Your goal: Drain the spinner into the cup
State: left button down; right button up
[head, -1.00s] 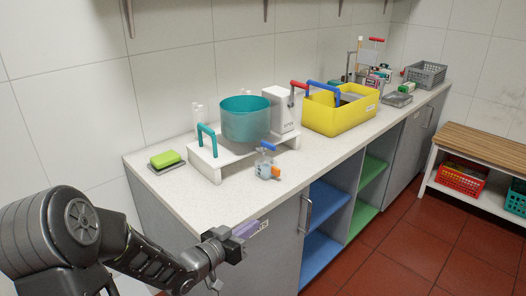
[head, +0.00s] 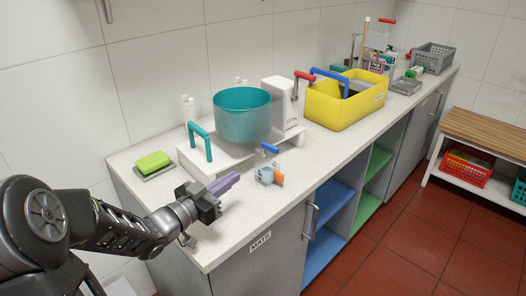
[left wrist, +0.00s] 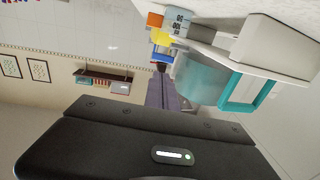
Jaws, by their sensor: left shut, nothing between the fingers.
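A blue lever (head: 270,148) sits at the base's front edge. A small pale blue cup (head: 265,175) with an orange part stands on the counter just in front of the lever. My left gripper (head: 228,183) is shut and empty, above the counter left of the cup and in front of the base. Its purple fingers (left wrist: 160,92) and the teal bowl (left wrist: 200,80) show in the left wrist view. My right gripper is out of view.
A green sponge (head: 153,161) lies on a grey dish at the left. A yellow tub (head: 335,110) with a blue handle stands right of the spinner. A grey crate (head: 433,57) is at the far end. The counter's front strip right of the cup is clear.

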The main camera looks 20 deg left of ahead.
pick_arm(q)
jog(key=p, duration=0.3)
send_near(271, 151)
jog(key=x, duration=0.7)
jog(key=shift+r, duration=0.1)
jog(key=shift+s, duration=0.1)
